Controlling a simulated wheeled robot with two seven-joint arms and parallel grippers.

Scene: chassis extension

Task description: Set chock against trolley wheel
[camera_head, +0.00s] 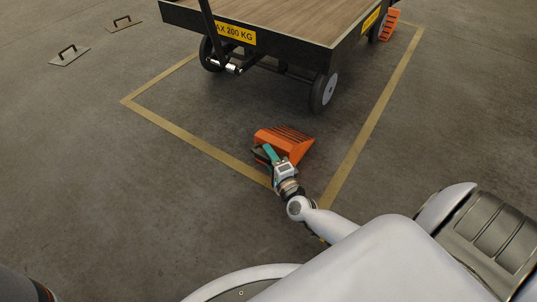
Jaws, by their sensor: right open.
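An orange wedge chock (290,139) with dark ridges lies on the floor inside the taped outline, in front of the trolley. The trolley (285,20) has a wooden deck and dark sides. Its nearest wheel (323,92) stands beyond the chock, with a clear gap of floor between them. My right gripper (264,152) is open at the near left end of the chock, overlapping it in the picture; I cannot tell whether it touches. My left gripper is not in view.
Yellow tape (195,139) marks a rectangle around the trolley. A second orange chock (390,24) stands by the far right wheel. Two flat plates with handles, one nearer (69,57) and one farther (124,23), lie at upper left.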

